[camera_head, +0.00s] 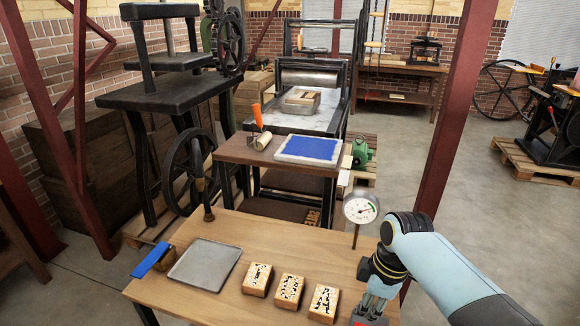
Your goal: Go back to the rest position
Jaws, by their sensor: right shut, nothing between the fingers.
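My right gripper (366,314) shows at the bottom edge of the head view, at the right end of the wooden table (262,240). It is shut and empty, and its tips are partly cut off by the frame edge. It is just right of the nearest of three wooden type blocks (324,302). The other blocks, a middle one (289,290) and a left one (257,279), stand in a row on the table. My left gripper is not in view.
Behind are a small table with a blue inked slab (310,148), presses and a red post (455,110).

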